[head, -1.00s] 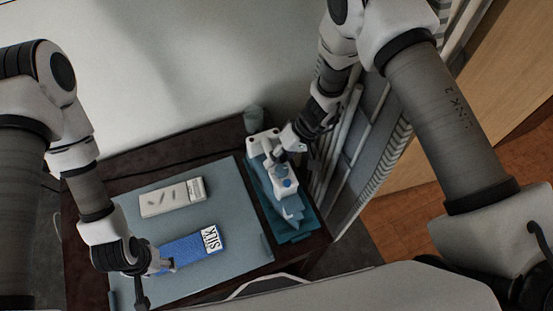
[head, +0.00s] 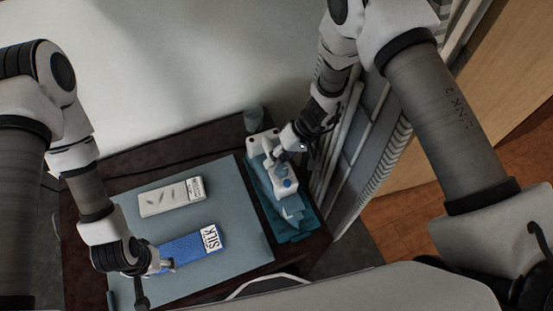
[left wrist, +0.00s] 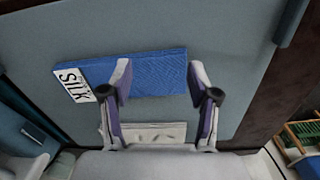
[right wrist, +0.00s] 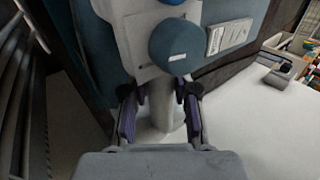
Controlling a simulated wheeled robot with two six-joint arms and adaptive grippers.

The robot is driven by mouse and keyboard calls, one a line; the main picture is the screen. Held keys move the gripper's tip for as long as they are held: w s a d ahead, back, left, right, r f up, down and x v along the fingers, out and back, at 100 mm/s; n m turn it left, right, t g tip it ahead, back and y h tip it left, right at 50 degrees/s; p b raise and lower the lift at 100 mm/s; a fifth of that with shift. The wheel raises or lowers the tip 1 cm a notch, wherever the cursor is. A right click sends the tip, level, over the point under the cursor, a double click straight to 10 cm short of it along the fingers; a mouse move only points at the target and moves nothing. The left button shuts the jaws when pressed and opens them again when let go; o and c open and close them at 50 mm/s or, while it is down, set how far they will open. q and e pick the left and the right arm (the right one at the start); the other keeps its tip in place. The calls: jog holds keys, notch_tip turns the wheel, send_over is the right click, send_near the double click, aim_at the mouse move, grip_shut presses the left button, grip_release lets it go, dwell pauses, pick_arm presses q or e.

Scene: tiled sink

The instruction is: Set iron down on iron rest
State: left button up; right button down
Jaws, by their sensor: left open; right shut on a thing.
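The white and blue iron (head: 284,182) is at the right of the table in the head view. It sits on or just over the teal iron rest (head: 293,236); I cannot tell whether it bears on it. My right gripper (head: 284,150) is shut on the iron's handle, and the right wrist view shows the grey-white handle (right wrist: 160,110) between its fingers. My left gripper (head: 165,265) is open over the near-left part of the blue cloth marked SILK (head: 190,247). In the left wrist view its fingers (left wrist: 163,85) are apart above the cloth.
A grey-blue mat (head: 236,205) covers much of the dark table (head: 150,160). A folded white cloth (head: 170,196) with a label lies on it behind the blue one. Slatted boards (head: 365,155) rise close to the right.

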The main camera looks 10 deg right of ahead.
jog(key=c, duration=0.8)
grip_release()
